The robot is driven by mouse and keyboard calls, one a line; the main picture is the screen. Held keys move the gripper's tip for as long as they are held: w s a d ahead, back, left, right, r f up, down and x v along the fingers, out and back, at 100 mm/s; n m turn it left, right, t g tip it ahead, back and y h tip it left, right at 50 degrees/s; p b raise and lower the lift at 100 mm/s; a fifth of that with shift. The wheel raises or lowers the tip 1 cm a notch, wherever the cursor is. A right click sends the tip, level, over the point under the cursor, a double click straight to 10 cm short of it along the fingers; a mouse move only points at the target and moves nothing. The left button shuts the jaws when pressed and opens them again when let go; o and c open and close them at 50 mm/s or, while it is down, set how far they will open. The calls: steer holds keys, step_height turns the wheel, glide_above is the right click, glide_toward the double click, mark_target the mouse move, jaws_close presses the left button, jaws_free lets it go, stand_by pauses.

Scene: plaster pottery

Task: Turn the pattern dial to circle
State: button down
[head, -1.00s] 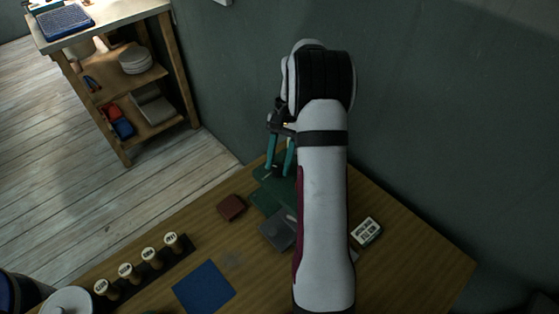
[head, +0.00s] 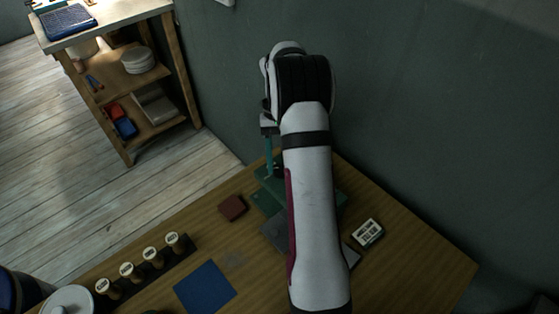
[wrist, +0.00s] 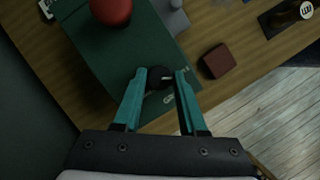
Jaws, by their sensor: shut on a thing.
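The pattern dial (wrist: 158,84) is a small black knob on the face of a dark green box (wrist: 118,62). In the wrist view my gripper (wrist: 160,76) has its two teal fingers on either side of the dial, shut on it. Pale lettering shows beside the dial, partly hidden by a finger and too small to read. A white mark shows on the dial. In the head view the green box (head: 268,201) is partly behind my arm, and my gripper (head: 272,172) is at its far left part.
A red round knob (wrist: 110,8) stands on the box. A brown block (wrist: 218,61) lies beside it, also in the head view (head: 232,207). Several stamps stand in a rack (head: 140,277) near a blue mat (head: 205,287). A white-labelled box (head: 367,233) is right of my arm. A wall is behind.

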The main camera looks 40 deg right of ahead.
stand_by(0.3)
steer(key=shift+c, duration=2.3)
jaws_free()
steer(key=v, duration=1.2)
steer(key=shift+a, duration=0.1)
